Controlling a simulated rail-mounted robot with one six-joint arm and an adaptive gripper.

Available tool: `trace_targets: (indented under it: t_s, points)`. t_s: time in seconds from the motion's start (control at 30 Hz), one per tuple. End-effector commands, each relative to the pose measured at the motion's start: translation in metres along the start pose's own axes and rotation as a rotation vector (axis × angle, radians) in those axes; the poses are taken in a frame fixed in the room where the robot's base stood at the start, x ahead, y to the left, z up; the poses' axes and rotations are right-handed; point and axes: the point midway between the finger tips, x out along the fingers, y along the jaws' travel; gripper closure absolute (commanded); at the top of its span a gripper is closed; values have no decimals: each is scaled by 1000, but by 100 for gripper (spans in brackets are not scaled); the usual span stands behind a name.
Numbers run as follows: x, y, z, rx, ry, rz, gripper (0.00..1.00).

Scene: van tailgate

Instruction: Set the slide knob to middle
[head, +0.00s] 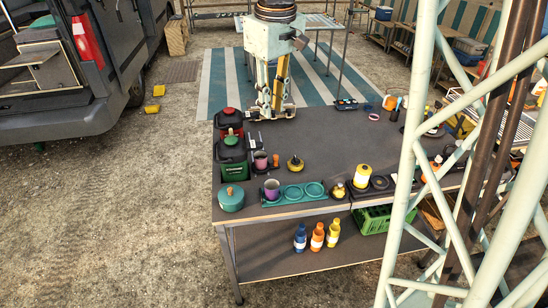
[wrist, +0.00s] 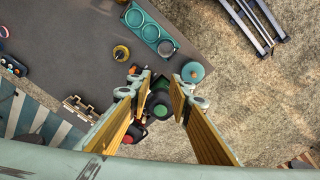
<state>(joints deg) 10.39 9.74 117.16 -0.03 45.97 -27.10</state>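My gripper (head: 271,103) hangs at the far left edge of the dark table (head: 330,148). In the wrist view the gripper (wrist: 161,80) is open, with its two yellow-lined fingers wide apart and nothing held. A green can (wrist: 161,108) shows between and below them. I cannot make out the slide knob or its setting for certain. A small cream-and-dark fixture (wrist: 80,108) sits at the table edge left of the fingers in the wrist view. A black box with coloured knobs (head: 346,104) lies at the far edge in the head view, also at left in the wrist view (wrist: 14,65).
The green can (head: 232,158) and a red can (head: 229,122) stand at the table's left edge. A teal pot (head: 231,199), a teal ring tray (head: 296,193) and a yellow-black item (head: 295,164) are nearby. The table's middle is mostly clear. A lattice mast stands at right.

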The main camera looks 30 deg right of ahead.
Motion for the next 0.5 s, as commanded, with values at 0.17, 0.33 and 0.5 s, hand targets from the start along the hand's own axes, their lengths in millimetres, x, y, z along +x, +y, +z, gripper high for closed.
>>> trace_targets:
  t_s: [0.17, 0.33, 0.5]
  points:
    - [26, 20, -16, -21, -18, -8, 81]
    - [50, 37, -31, -44, -32, -14, 81]
    - [76, 54, -44, -64, -46, -22, 81]
